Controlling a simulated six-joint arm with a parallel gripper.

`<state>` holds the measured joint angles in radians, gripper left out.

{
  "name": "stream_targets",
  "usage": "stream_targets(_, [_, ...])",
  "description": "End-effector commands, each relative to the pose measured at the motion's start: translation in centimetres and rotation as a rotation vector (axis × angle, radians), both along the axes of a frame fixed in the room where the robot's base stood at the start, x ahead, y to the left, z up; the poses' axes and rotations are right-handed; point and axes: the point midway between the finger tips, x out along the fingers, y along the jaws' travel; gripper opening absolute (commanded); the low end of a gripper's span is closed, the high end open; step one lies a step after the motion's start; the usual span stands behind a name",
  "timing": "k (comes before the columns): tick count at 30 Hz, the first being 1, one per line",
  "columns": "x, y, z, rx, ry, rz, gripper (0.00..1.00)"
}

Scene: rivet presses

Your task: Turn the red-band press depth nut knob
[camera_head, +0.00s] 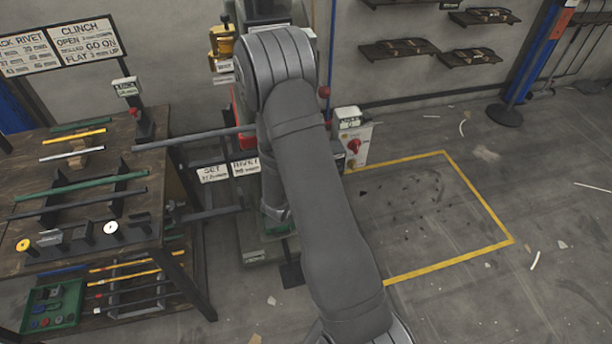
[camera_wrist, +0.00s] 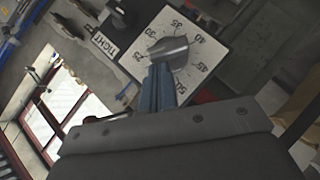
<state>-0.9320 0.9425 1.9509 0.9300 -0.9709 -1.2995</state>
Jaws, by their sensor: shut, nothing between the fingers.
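In the wrist view, a grey metal knob (camera_wrist: 170,50) sits on a white dial plate (camera_wrist: 204,46) marked with numbers from 25 to 50. My gripper (camera_wrist: 160,68) is shut, with its two blue fingers close together and their tips just at the knob's lower edge. Nothing is held, and I cannot tell whether the tips touch the knob. No red band shows around this knob. In the head view my arm covers most of the press (camera_head: 256,240), and the gripper and knob are hidden behind it.
A black knob (camera_wrist: 120,14) stands by a TIGHT label (camera_wrist: 104,44) at upper left of the wrist view. A wooden rack table (camera_head: 80,185) with bars is left of the press. A box with a red switch (camera_head: 354,146) stands right. The yellow-outlined floor is mostly open.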

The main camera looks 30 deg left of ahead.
Motion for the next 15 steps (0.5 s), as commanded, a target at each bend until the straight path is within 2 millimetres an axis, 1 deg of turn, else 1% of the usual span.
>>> stream_targets(9, [0.8, -0.8, 0.6, 0.183, 0.18, -0.003, 0.0])
stream_targets(15, [1.2, -1.3, 0.7, 0.294, 0.295, -0.003, 0.0])
